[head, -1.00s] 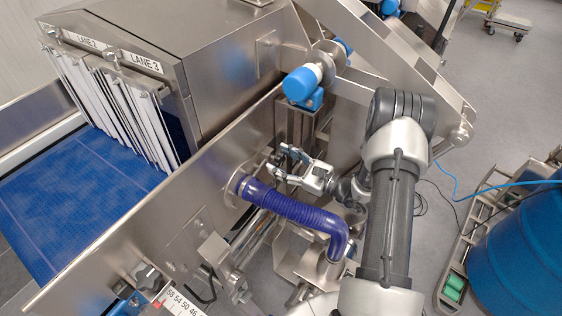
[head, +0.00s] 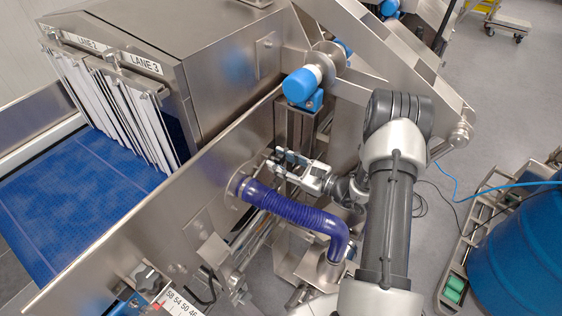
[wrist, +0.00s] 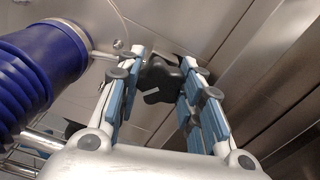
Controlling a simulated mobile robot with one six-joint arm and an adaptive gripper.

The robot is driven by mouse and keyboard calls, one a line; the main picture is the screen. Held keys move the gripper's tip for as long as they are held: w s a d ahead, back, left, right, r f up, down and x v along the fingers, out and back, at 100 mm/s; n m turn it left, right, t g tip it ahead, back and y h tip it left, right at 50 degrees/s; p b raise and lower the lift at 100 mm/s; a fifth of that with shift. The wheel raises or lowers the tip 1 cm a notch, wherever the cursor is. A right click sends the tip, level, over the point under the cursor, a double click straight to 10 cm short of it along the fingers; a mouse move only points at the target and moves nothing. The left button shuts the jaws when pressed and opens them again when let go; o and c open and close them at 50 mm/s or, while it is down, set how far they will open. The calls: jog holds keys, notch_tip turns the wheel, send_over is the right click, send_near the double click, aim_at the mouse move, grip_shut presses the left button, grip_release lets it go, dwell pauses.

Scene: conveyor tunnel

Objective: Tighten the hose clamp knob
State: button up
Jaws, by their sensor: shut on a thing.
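The dark lobed clamp knob (wrist: 163,80) shows in the wrist view between my fingertips, near the steel side wall. My gripper (wrist: 164,62) is shut on it, with one finger on either side. In the head view my gripper (head: 276,163) is at the side plate, just above the hose end, and I cannot make out the knob there. The ribbed blue-purple hose (head: 293,211) runs from the side plate down to the right. Its thick end (wrist: 42,70) fills the left of the wrist view, apart from my fingers.
The steel side plate (head: 140,228) borders the blue conveyor belt (head: 75,195). A thin metal rod (wrist: 103,55) lies between hose and knob. A blue drum (head: 525,245) stands at right.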

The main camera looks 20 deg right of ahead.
dwell(0.3)
jog(key=m+p, duration=0.2)
jog(key=m, duration=0.4)
jog(key=shift+m, duration=0.3)
jog(key=m+p, duration=0.2)
jog(key=m, duration=0.5)
jog(key=shift+d, duration=0.1)
jog(key=m+p, duration=0.1)
jog(key=m, duration=0.3)
jog(key=shift+w+f, duration=0.1)
jog(key=m+p, duration=0.1)
jog(key=m, duration=0.2)
jog(key=shift+m, duration=0.3)
jog(key=m+p, duration=0.1)
jog(key=m, duration=0.5)
jog(key=shift+f+m, duration=0.15)
jog(key=shift+m, duration=0.15)
jog(key=o, duration=1.1)
jog(key=shift+c, duration=0.2)
